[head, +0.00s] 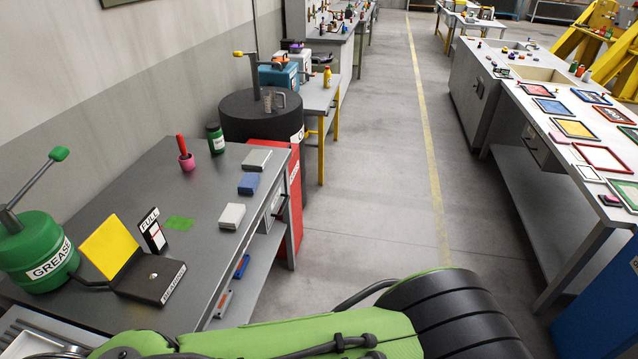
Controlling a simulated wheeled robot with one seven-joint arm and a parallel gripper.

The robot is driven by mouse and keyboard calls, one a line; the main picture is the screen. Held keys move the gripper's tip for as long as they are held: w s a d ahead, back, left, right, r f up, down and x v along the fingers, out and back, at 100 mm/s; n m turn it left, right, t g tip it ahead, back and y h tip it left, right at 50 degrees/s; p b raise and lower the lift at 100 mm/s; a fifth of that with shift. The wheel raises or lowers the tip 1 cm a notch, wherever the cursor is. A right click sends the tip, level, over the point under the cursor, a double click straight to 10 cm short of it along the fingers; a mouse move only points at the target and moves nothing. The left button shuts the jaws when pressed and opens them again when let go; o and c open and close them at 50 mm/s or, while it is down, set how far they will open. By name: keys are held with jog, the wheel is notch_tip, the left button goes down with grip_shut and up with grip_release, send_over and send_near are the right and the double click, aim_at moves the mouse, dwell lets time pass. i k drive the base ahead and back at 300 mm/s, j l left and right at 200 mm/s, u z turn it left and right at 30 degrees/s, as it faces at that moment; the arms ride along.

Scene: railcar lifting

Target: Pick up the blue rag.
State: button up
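The blue rag (248,184) looks like a small folded blue block. It lies flat on the grey workbench (190,255) at the left, near the bench's right edge, in a row between two pale grey folded pieces. The farther pale piece (256,160) lies behind it and the nearer one (232,216) in front, both apart from it. My green and black arm crosses the bottom of the head view, nearer than the rag. My gripper does not show.
The bench also holds a green grease pot (35,245), a yellow and black stand (130,265), a pink cup (187,162), a dark green jar (215,138) and a green patch (179,223). A black drum (245,118) stands behind. The aisle floor (375,190) is clear.

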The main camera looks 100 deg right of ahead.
aim_at(249, 182)
jog(key=z, duration=2.95)
